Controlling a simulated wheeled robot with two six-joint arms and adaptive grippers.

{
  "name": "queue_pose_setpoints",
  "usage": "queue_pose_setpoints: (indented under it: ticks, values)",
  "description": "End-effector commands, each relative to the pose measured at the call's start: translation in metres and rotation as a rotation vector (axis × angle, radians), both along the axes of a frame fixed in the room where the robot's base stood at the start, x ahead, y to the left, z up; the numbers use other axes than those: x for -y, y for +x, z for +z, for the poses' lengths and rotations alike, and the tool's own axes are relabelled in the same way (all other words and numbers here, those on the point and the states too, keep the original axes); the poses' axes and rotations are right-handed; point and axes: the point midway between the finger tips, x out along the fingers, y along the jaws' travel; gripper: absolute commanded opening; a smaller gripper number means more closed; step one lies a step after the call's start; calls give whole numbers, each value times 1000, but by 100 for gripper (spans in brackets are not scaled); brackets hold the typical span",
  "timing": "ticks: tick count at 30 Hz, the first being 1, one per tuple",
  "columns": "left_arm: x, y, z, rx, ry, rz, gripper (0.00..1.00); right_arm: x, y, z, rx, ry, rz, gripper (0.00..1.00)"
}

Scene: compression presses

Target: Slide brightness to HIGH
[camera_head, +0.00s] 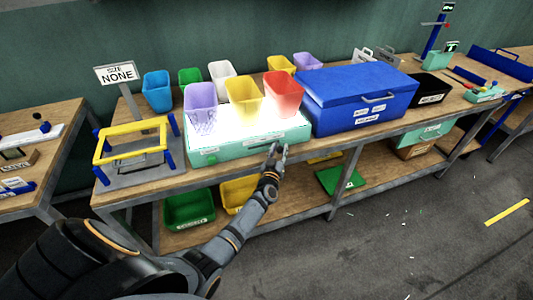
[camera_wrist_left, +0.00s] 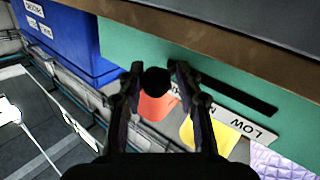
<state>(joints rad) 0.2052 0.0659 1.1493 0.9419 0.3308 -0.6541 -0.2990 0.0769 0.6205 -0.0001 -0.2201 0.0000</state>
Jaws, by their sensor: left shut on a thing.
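The light box (camera_head: 206,158) is pale green with a brightly glowing white top, and stands on the bench. Its front panel also shows in the left wrist view (camera_wrist_left: 222,62). There a dark slot (camera_wrist_left: 240,94) runs beside a pale label strip (camera_wrist_left: 236,118) reading "LOW" at its right end; the strip's other end is hidden behind my fingers. My left gripper (camera_head: 279,148) is at the right part of the box front. In the left wrist view its fingers are shut around the round black slider knob (camera_wrist_left: 156,80), at the end of the slot away from "LOW". My right gripper is not in view.
Purple (camera_head: 201,97), yellow (camera_head: 243,96) and red (camera_head: 283,95) translucent bins stand on the glowing top. A blue lidded box (camera_head: 340,120) stands right of the light box. A yellow-framed press (camera_head: 128,142) is at its left. Green bins (camera_head: 190,207) sit on the shelf below.

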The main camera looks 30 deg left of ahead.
Motion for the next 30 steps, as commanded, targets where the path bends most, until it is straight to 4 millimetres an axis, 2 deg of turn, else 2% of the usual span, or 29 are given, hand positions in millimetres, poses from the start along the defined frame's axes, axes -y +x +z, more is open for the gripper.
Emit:
queue_pose_setpoints:
  ticks: [3, 10, 11, 15, 30]
  values:
    - [6, 6, 2, -1, 2, -7, 0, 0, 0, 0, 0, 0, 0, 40]
    - [7, 7, 3, 2, 0, -9, 0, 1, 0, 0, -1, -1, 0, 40]
    - [7, 7, 4, 2, 0, -10, 36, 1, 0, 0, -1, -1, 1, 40]
    - [7, 7, 4, 3, 0, -9, 51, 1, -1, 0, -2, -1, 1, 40]
    - [6, 6, 2, 0, 1, -6, 51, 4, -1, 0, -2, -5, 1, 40]
